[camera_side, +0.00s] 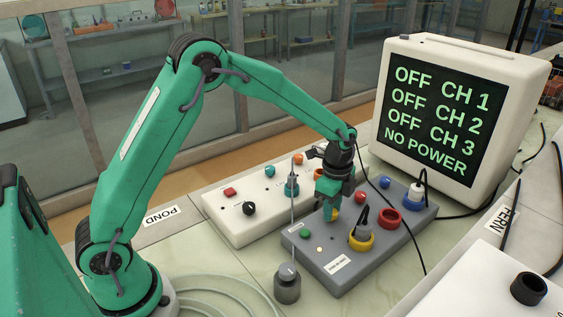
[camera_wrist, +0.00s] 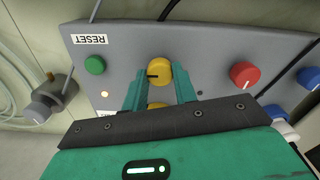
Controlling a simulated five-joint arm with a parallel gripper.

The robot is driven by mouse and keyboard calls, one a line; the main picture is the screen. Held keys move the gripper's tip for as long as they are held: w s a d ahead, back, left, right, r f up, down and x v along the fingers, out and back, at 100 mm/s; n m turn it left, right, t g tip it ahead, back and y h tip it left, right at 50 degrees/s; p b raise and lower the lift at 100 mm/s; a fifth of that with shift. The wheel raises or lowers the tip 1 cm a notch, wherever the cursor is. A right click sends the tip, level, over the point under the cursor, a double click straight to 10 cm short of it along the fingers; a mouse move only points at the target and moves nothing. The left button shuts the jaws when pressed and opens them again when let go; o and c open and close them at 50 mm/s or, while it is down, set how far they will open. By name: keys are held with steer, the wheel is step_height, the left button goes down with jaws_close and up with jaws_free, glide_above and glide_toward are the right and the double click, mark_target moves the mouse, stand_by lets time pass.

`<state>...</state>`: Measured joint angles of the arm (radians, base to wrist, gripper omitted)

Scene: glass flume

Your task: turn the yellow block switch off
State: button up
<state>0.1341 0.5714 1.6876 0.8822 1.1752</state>
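The screen (camera_side: 433,118) reads OFF for CH 1, CH 2 and CH 3, and NO POWER.
A red knob (camera_wrist: 244,74) and a blue knob (camera_wrist: 308,78) stand beside the yellow one. A plug sits in a yellow socket (camera_side: 362,242); the red socket (camera_side: 388,218) is empty. A white box (camera_side: 238,213) stands behind, and a thin rod on a weight (camera_side: 287,285) in front.

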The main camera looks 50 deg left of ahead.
steer(key=c, duration=0.3)
steer(key=shift+n, duration=0.5)
steer(key=n, duration=0.3)
steer(key=shift+n, duration=0.3)
steer(key=n, duration=1.3)
steer(key=shift+n, duration=0.3)
